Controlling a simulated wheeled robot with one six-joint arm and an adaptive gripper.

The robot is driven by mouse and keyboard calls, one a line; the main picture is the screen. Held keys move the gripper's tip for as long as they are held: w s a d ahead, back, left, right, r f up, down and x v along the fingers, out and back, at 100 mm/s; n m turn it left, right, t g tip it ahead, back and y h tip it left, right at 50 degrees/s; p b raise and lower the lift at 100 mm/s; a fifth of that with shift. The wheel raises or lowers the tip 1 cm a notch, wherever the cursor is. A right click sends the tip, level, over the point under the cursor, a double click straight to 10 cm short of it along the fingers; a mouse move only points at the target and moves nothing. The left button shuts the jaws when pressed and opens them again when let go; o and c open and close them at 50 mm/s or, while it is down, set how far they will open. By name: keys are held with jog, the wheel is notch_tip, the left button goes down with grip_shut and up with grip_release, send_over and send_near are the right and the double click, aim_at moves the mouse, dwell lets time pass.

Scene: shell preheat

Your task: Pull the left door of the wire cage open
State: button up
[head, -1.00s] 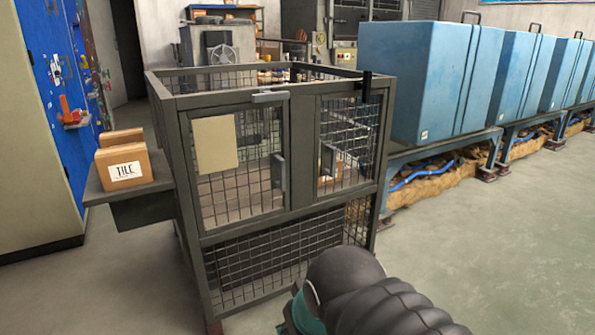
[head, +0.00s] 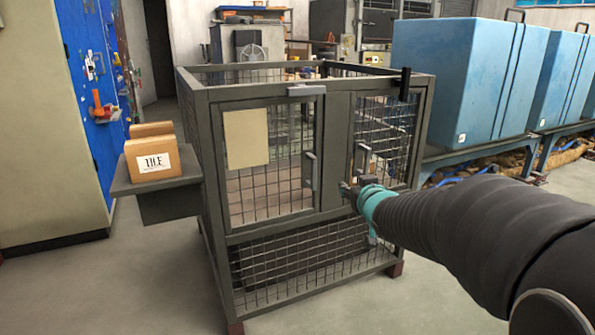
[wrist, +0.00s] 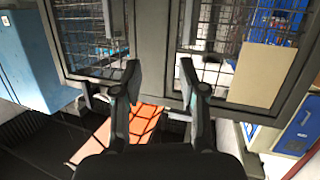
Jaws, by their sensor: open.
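The wire cage (head: 338,140) is a dark grey frame with mesh panels. Its left door (head: 266,215) bears a beige plate (head: 246,138) and a vertical handle (head: 310,170) near its right edge. The door looks shut. A grey bar (head: 306,90) lies across its top right corner. My gripper (head: 346,188) is open and empty in front of the post between the doors, right of and slightly below the left door's handle. In the wrist view, which looks inverted, the open fingers (wrist: 162,70) face that post, with the beige plate (wrist: 262,72) to the right.
The right door (head: 385,140) looks shut, with its own handle (head: 362,158) and a black latch (head: 404,84) above. Blue bins (head: 455,80) stand right. The floor in front is clear.

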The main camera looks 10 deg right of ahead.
aim_at(315, 166)
jog(key=w+a+f+n+y, duration=0.1)
jog(key=w+a, duration=0.1)
jog(key=w, duration=0.4)
jog(key=w+a+f+t+y, duration=0.1)
jog(key=w+a+y, duration=0.1)
jog(key=w, duration=0.5)
jog(key=w+a+n+t+y, duration=0.1)
jog(key=w+a+y, duration=0.1)
jog(key=w, duration=0.5)
jog(key=shift+a+f+n+b, duration=0.15)
jog(key=shift+f+n+b, duration=0.15)
jog(key=shift+f+b, duration=0.1)
grip_shut()
